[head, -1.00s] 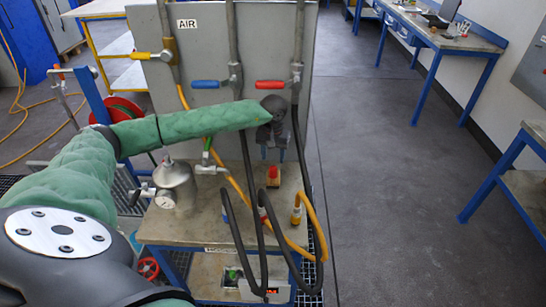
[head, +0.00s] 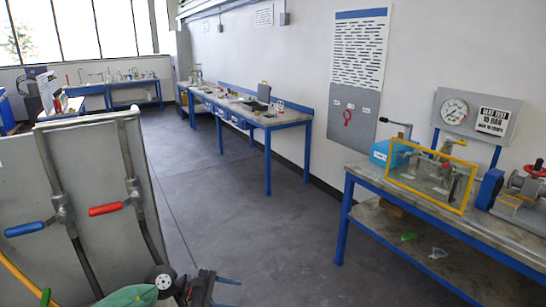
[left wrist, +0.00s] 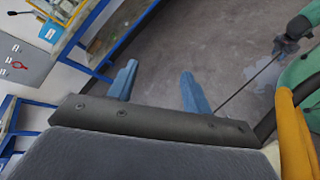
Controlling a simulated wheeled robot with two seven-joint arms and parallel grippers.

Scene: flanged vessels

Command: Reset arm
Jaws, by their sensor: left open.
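My left gripper (head: 226,292) shows at the bottom edge of the head view, at the end of the green-sleeved arm (head: 130,296). Its blue fingers point right, over the floor beside the grey panel. In the left wrist view the two blue fingers of this gripper (left wrist: 160,88) are well apart, with only bare floor seen between them. Another green-sleeved part of mine (left wrist: 302,72) stands at the right edge of that view, with a dark end piece (left wrist: 286,44) that may be my right gripper; its jaws cannot be made out. The head view does not show my right gripper.
The grey panel (head: 75,180) with blue and red valve handles stands at the left. A bench (head: 375,190) at the right bears a yellow-framed clear box (head: 432,180) and a gauge board (head: 478,115). Another bench (head: 290,117) lines the wall. The floor between is clear.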

